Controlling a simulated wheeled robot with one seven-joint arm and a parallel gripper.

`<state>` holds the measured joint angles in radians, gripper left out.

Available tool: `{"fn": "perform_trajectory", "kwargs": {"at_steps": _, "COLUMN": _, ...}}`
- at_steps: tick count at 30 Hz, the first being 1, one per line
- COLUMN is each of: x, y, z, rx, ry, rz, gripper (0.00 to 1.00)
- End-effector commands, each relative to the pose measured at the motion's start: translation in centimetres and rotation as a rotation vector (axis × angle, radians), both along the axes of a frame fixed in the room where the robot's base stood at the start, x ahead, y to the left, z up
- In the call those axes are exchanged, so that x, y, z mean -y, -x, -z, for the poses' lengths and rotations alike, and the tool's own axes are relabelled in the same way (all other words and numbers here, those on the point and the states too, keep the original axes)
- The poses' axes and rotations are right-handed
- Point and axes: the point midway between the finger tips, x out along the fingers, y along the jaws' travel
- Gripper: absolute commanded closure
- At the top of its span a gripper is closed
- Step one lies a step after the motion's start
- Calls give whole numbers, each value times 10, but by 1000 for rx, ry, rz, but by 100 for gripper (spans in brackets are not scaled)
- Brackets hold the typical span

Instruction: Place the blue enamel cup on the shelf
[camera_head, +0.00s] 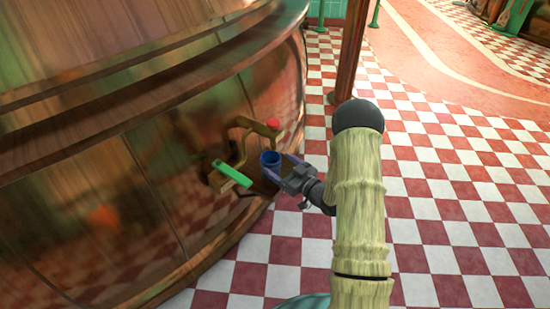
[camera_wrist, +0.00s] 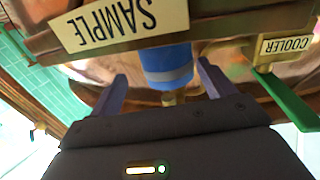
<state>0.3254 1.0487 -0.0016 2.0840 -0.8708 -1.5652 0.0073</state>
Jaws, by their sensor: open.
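The blue enamel cup (camera_head: 270,159) stands upright beside the copper kettle, below and near a pipe with a red knob. It also shows in the wrist view (camera_wrist: 168,66), with a paler band. My gripper (camera_head: 279,167) is open, its two fingers reaching toward the cup from the right. In the wrist view its fingertips (camera_wrist: 163,82) lie to either side of the cup, with gaps showing. A brown ledge (camera_wrist: 215,28) bearing a SAMPLE sign (camera_wrist: 120,22) crosses the wrist view. Whether the cup's base rests on it is hard to tell.
The large copper kettle (camera_head: 110,190) fills the left. A green lever (camera_head: 232,173) sticks out left of the cup, near a COOLER sign (camera_wrist: 286,45). The red-knobbed pipe (camera_head: 272,125) is above. A post (camera_head: 349,50) stands behind. Checkered floor (camera_head: 450,210) at right is clear.

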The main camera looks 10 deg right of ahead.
Motion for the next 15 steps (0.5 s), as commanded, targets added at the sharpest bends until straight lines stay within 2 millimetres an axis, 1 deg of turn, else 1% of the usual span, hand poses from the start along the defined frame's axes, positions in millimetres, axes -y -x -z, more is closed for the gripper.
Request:
{"fn": "perform_trajectory", "kwargs": {"at_steps": 1, "x": 6, "y": 10, "z": -5, "rx": -4, "ry": -3, "rz": 3, "gripper": 19}}
{"fn": "perform_trajectory", "kwargs": {"at_steps": 9, "x": 33, "y": 53, "z": -4, "rx": -3, "ry": -3, "rz": 4, "gripper": 19}}
{"fn": "perform_trajectory", "kwargs": {"at_steps": 12, "x": 39, "y": 63, "z": -2, "rx": -2, "ry": -1, "rz": 2, "gripper": 19}}
{"fn": "perform_trajectory", "kwargs": {"at_steps": 15, "x": 41, "y": 68, "z": -1, "rx": -1, "ry": -1, "rz": 0, "gripper": 19}}
